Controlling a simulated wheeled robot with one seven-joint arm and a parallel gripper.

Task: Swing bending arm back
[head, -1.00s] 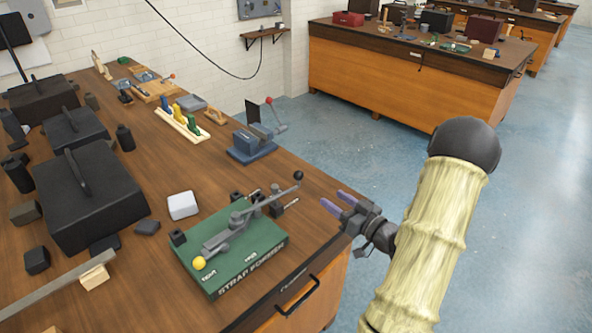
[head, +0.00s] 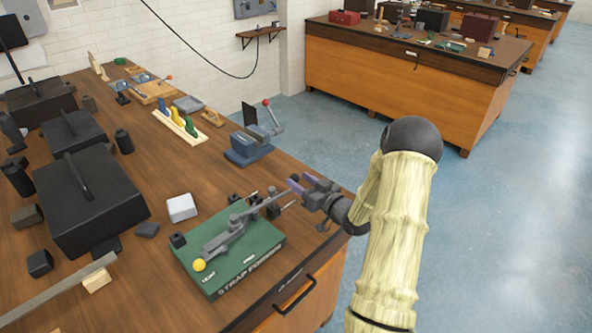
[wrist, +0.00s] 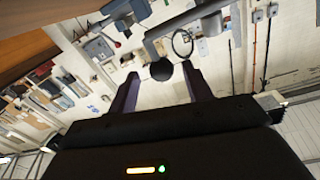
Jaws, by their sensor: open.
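The strap former, a green block (head: 232,262) with lettering on its front, sits near the right edge of the wooden bench. A grey bending arm (head: 262,204) rises from its pivot and points to the back right. Its dark ball end is beside my gripper in the head view. A yellow knob (head: 199,265) is on the block's front left. My gripper (head: 302,183) is open at the arm's outer end. In the wrist view the dark ball (wrist: 162,70) shows between the purple fingertips (wrist: 160,80); whether they touch it I cannot tell.
A white block (head: 181,208) lies left of the former. A blue bench tool with a red-knobbed lever (head: 246,147) stands behind it. Black cases (head: 88,195) fill the bench's left side. The floor to the right is clear.

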